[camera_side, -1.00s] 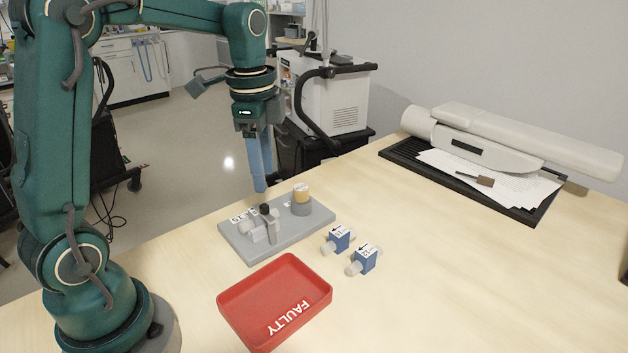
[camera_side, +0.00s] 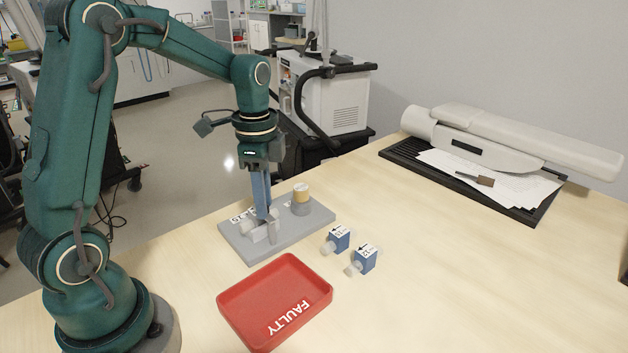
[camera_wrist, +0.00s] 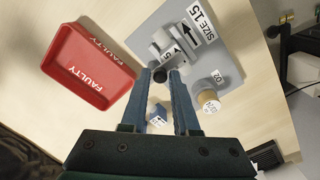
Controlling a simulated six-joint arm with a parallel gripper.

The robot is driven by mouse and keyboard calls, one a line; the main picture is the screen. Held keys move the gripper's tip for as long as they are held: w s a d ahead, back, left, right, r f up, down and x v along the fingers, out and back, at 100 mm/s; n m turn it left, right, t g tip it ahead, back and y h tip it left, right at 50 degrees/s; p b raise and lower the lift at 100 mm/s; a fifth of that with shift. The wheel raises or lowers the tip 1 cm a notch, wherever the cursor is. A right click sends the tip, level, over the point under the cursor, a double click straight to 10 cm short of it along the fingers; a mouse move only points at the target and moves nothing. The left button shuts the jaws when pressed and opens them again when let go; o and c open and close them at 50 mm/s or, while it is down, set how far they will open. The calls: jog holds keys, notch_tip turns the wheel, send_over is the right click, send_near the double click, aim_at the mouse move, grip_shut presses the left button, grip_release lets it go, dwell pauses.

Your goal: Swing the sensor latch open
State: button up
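The sensor latch (camera_wrist: 183,42) is a grey lever over a grey sensor body (camera_side: 257,233) on a grey plate (camera_side: 307,226). Its dark knob (camera_wrist: 160,75) shows between my fingertips in the wrist view. My gripper (camera_side: 263,214) points down at the latch from above, and its blue-grey fingers hide the knob in the side view. In the wrist view the fingers of my gripper (camera_wrist: 161,73) stand apart, one on each side of the knob. I cannot tell whether they touch it.
A red FAULTY tray (camera_side: 237,305) lies in front of the plate. Two blue sensors (camera_side: 339,238) (camera_side: 365,259) lie to the right. A tan-topped cylinder (camera_side: 301,195) stands on the plate's back right. A black tray with papers (camera_side: 525,214) is farther back.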

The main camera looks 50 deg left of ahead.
grip_shut()
jog(key=shift+s+n, duration=0.1)
jog(key=shift+n, duration=0.3)
jog(key=n, duration=0.3)
jog(key=shift+s+d+n, duration=0.1)
jog(key=shift+s+n, duration=0.2)
jog(key=n, duration=0.3)
jog(key=shift+s+d+n, duration=0.15)
jog(key=shift+s+n, duration=0.15)
jog(key=n, duration=0.4)
jog(key=shift+s+d+n, duration=0.25)
jog(key=shift+d+n, duration=0.05)
jog(key=shift+s+d+n, duration=0.1)
jog(key=shift+d+n, duration=0.1)
jog(key=shift+n, duration=1.05)
jog(key=shift+d+n, duration=0.2)
jog(key=shift+n, duration=1.05)
